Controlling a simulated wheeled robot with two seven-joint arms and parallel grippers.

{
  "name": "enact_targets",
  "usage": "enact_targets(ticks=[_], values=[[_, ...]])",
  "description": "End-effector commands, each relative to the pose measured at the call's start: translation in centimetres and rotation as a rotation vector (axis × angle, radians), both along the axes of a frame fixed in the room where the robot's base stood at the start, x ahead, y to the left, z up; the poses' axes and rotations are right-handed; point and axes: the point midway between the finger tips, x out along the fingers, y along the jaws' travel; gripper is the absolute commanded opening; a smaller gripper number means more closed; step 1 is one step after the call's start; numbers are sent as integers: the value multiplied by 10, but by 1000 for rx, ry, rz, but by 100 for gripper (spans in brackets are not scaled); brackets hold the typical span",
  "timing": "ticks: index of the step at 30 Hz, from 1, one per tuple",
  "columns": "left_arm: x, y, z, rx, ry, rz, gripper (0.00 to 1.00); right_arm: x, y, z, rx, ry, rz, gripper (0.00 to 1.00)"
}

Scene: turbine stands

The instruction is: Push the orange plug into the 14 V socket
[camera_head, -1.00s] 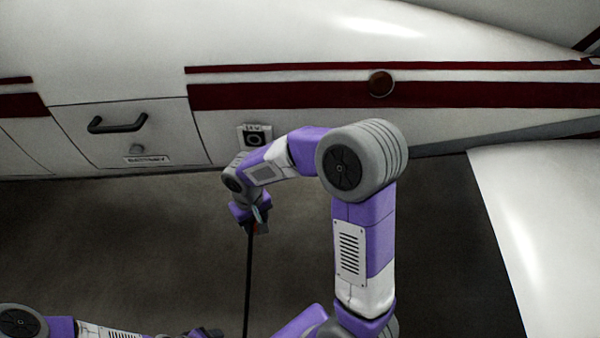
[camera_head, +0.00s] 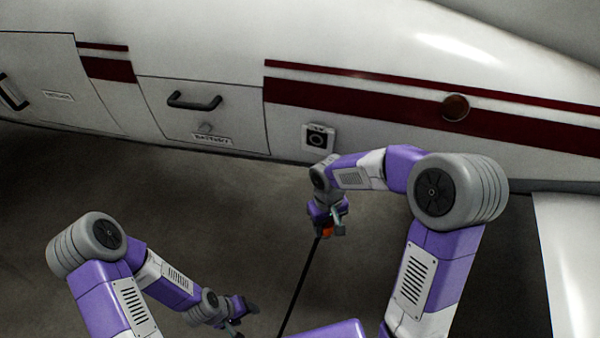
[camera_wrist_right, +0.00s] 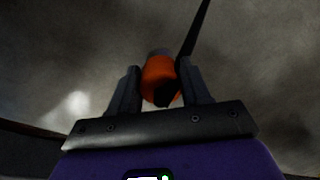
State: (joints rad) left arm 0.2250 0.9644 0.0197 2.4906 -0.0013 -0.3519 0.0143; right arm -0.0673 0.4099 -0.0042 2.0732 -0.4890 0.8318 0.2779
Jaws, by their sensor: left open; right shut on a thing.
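The orange plug (camera_wrist_right: 160,80) is between the two fingers of my right gripper (camera_wrist_right: 160,88) in the right wrist view, and the fingers are shut on it. In the head view the plug (camera_head: 327,231) shows as a small orange patch at the right gripper (camera_head: 330,228), with a black cable (camera_head: 300,285) running down from it. The 14 V socket (camera_head: 318,139) is a square plate with a dark round opening on the white fuselage. The plug is below the socket and apart from it. My left gripper (camera_head: 243,316) is open and empty at the lower left.
The white fuselage (camera_head: 230,45) with dark red stripes spans the back. A closed battery hatch (camera_head: 203,115) with a black handle is left of the socket, and another hatch (camera_head: 50,80) is further left. A white wing (camera_head: 570,250) is at the right. The dark floor below is open.

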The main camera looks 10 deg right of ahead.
Motion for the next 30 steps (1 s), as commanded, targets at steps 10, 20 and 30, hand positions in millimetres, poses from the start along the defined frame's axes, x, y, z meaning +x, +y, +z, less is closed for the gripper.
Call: enact_targets(ticks=[10, 20, 30], values=[[0, 0, 28, 0, 0, 0, 60, -17, -13, 4, -86, 225, 421, 0], [0, 0, 68, 0, 0, 0, 60, -4, -28, 47, -596, 597, 1191, 0], [0, 0, 106, 0, 0, 0, 60, 42, 8, 120, -1400, 590, 1707, 0]])
